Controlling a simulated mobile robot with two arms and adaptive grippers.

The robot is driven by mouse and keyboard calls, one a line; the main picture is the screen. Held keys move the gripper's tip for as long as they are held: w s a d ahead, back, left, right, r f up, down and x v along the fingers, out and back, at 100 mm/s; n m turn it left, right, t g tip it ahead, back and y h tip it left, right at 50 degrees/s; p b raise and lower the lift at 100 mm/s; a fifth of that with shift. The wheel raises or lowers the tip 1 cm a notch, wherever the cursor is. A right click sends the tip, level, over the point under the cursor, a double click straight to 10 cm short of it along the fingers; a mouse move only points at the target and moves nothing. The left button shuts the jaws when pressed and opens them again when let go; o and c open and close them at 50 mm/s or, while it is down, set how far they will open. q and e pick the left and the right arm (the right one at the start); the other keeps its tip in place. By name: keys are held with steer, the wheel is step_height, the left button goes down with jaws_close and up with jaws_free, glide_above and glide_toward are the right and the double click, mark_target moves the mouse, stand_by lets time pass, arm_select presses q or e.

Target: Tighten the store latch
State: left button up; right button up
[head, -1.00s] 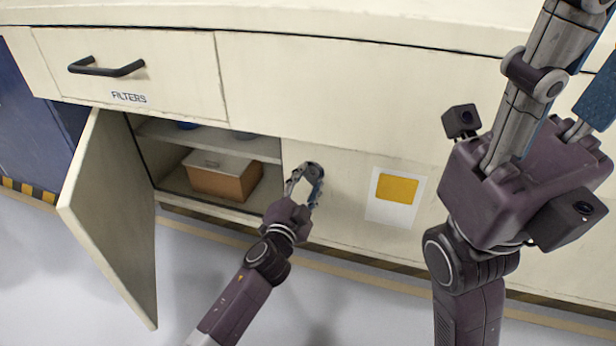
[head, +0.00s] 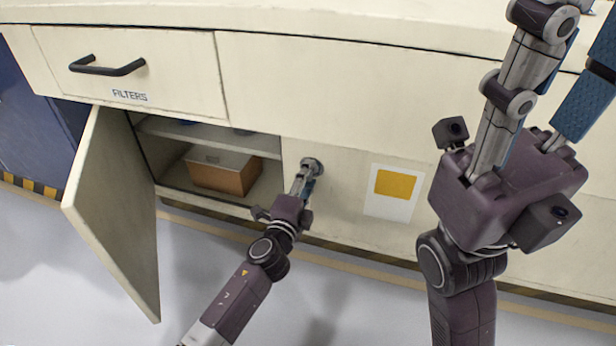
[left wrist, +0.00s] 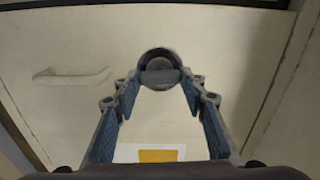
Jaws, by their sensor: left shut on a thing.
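The store latch (head: 313,163) is a round grey knob on the cream cabinet front, right of the open compartment. In the left wrist view the latch (left wrist: 159,67) is a dark ring with a bar across it, centred between the fingertips. My left gripper (head: 309,174) reaches it from below and is shut on it. In the left wrist view the fingers of the left gripper (left wrist: 160,84) lie on either side of the latch. My right gripper (head: 575,45) is raised at the right, empty, with its fingers apart and its tips partly cut off.
A cabinet door (head: 115,215) hangs open at the left. A brown box (head: 222,172) stands inside the compartment. The FILTERS drawer (head: 180,75) is shut above it. A yellow-and-white label (head: 394,190) is right of the latch. The floor in front is clear.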

stand_by(0.4)
arm_select(q)
steer(key=o, duration=1.2)
steer(key=shift+d, duration=0.1)
steer(key=shift+c, duration=0.2)
steer(key=v, duration=1.2)
